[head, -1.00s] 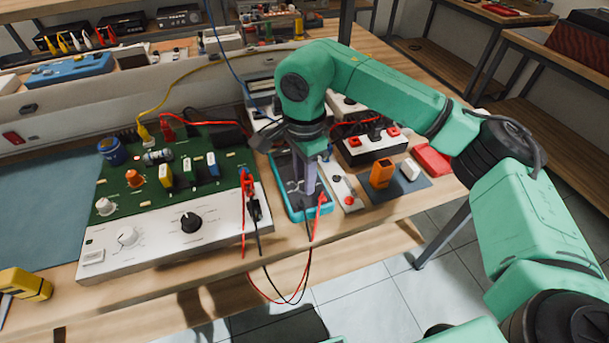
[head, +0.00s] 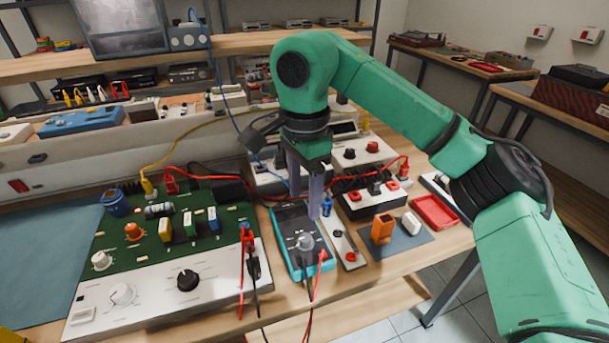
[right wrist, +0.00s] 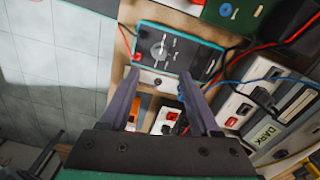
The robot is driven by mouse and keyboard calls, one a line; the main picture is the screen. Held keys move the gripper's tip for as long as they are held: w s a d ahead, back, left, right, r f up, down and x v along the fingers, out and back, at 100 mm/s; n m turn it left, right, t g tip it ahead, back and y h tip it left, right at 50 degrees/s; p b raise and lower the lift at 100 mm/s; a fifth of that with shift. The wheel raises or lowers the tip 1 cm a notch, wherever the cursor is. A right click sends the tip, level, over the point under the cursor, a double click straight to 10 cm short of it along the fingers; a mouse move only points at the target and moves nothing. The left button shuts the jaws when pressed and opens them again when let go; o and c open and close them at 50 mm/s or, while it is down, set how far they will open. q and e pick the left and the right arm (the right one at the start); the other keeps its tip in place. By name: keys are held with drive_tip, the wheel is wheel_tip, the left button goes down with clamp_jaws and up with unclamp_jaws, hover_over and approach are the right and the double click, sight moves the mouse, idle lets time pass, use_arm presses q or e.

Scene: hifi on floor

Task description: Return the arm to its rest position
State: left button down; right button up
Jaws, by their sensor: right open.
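My right arm is green and comes in from the right in the head view. Its gripper (head: 306,188) points down above the workbench, over the far end of a teal multimeter (head: 289,262). The two grey fingers are apart with nothing between them. In the right wrist view the open fingers (right wrist: 158,98) show above the bench, and the multimeter (right wrist: 143,45) lies beyond their tips. The multimeter's dial and test leads are visible. My left gripper is not in either view.
A green circuit board on a white console (head: 150,300) stands to the left. Right of the multimeter are a switch strip (head: 349,252), an orange block (head: 382,228), a red tray (head: 435,211) and a black-and-white socket box (head: 370,198). A blue cable hangs behind the gripper.

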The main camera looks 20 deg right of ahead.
wheel_tip(320, 180, up, 4)
drive_tip(key=shift+r+p, duration=0.1)
drive_tip(key=shift+p, duration=0.25)
